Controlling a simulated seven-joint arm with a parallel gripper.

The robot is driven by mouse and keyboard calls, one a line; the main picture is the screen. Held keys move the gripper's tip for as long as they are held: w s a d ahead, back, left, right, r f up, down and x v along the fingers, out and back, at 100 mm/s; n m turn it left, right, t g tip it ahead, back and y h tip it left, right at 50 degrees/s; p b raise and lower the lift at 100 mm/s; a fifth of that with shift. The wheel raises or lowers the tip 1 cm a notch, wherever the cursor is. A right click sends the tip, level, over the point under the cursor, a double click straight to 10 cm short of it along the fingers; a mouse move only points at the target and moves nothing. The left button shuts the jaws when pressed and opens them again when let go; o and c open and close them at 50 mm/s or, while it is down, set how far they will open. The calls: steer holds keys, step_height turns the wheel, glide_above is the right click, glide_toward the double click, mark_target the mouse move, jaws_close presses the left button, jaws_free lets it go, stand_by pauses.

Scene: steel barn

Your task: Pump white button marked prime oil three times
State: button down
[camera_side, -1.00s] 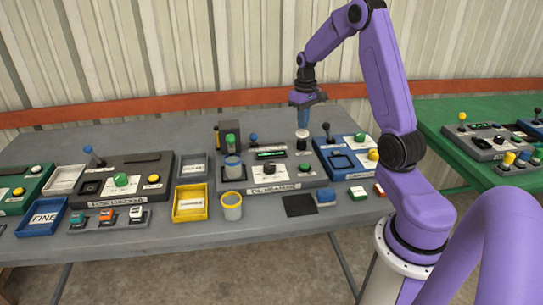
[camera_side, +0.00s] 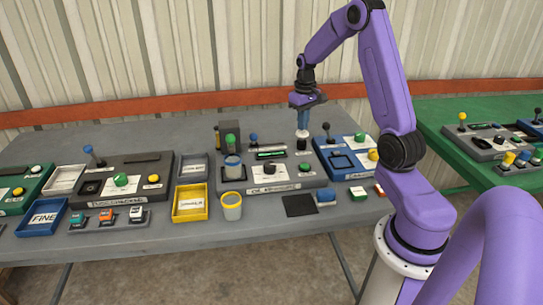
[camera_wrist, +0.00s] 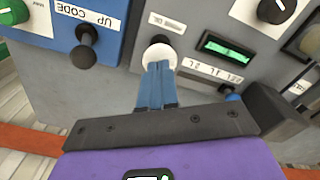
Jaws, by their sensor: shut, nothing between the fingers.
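The white button (camera_wrist: 159,48) stands on the grey oil machine panel (camera_wrist: 200,50), below a small white label (camera_wrist: 167,22) that is upside down and too blurred to read surely. In the side view the white button (camera_side: 302,133) is at the back right of that machine. My gripper (camera_wrist: 157,68) is shut and empty, its blue fingertips together right at the button and covering part of it. In the side view my gripper (camera_side: 303,126) points straight down over the button. The tips look to touch its top, but I cannot tell how far it is pressed.
A green display (camera_wrist: 228,48) is beside the button, and a black lever (camera_wrist: 85,45) rises from the blue panel on the other side. A dark knob (camera_side: 269,168) and a blue-topped cup (camera_side: 232,165) are on the oil machine. A yellow tray (camera_side: 206,205) lies farther left.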

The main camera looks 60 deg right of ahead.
steer(key=shift+f, duration=1.25)
stand_by(0.4)
steer(key=shift+r, duration=3.8)
steer(key=shift+a, duration=0.1)
steer(key=s+a+r+n, duration=0.1)
steer(key=s+a+n, duration=0.25)
steer(key=a, duration=0.95)
steer(key=s+a+r+n, duration=0.2)
steer(key=s+a+n, duration=0.15)
steer(key=a, duration=0.85)
steer(key=s+a+n, duration=0.4)
steer(key=s, duration=0.5)
steer(key=s+a+f+n, duration=0.1)
steer(key=s+a+n, duration=0.3)
steer(key=s, duration=0.6)
steer(key=shift+s+n, duration=0.25)
steer(key=shift+n, duration=0.05)
